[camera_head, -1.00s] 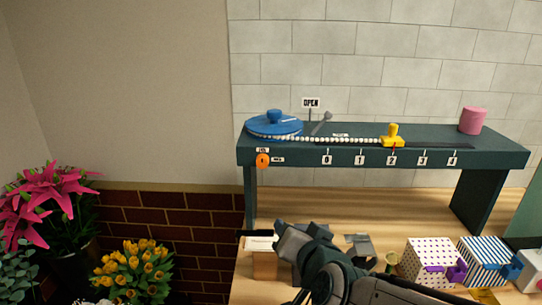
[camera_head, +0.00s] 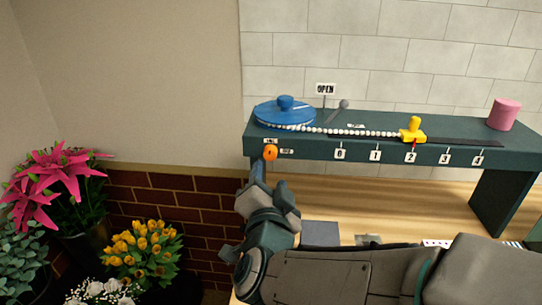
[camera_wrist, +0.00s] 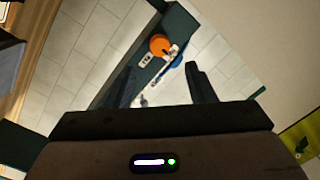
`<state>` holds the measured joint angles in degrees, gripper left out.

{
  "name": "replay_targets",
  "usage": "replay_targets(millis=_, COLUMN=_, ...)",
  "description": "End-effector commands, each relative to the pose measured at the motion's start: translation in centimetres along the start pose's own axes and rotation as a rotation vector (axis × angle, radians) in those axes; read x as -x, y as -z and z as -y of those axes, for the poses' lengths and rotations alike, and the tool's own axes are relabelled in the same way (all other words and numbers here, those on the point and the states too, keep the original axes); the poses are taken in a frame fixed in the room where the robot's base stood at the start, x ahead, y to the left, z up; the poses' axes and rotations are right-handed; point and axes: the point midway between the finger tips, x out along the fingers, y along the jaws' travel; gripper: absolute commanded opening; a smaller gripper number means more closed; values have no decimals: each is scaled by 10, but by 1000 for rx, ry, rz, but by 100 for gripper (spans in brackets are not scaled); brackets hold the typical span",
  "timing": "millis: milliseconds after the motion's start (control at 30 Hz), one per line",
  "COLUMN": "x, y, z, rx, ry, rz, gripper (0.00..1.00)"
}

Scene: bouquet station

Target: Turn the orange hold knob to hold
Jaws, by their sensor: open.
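The orange hold knob (camera_head: 270,153) sits on the front face of the dark green bench (camera_head: 310,149), at its left end, with small labels above it and to its right. In the wrist view the knob (camera_wrist: 160,45) lies ahead, beyond and between my two fingers. My gripper (camera_head: 257,172) is just below and slightly left of the knob, pointing up, and looks apart from it. In the wrist view my gripper (camera_wrist: 160,85) is open with nothing between its fingers.
Flowers (camera_head: 140,250) stand at lower left.

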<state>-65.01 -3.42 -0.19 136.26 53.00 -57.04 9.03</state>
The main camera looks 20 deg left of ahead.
Motion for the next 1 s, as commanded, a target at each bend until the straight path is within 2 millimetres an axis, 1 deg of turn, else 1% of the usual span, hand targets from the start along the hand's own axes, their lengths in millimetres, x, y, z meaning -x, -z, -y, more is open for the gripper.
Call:
replay_targets(millis=33, x=-11, y=1, z=1, rx=1, ry=-3, rz=0, gripper=50)
replay_targets(millis=200, x=-43, y=1, z=0, rx=2, ry=-3, rz=-1, gripper=50)
replay_targets(millis=300, x=-58, y=1, z=0, rx=2, ry=-3, rz=-1, gripper=50)
replay_targets(millis=400, x=-68, y=1, z=0, rx=1, ry=-2, rz=-1, gripper=50)
replay_targets(millis=600, x=-78, y=1, z=-1, rx=0, ry=-1, rz=-1, gripper=50)
replay_targets(millis=867, x=-79, y=1, z=-1, rx=0, ry=-1, rz=-1, gripper=50)
replay_targets(millis=900, x=-79, y=1, z=-1, rx=0, ry=-1, rz=-1, gripper=38)
replay_targets(millis=967, x=-79, y=1, z=-1, rx=0, ry=-1, rz=-1, gripper=22)
replay_targets(millis=1000, x=-79, y=1, z=-1, rx=0, ry=-1, rz=-1, gripper=11)
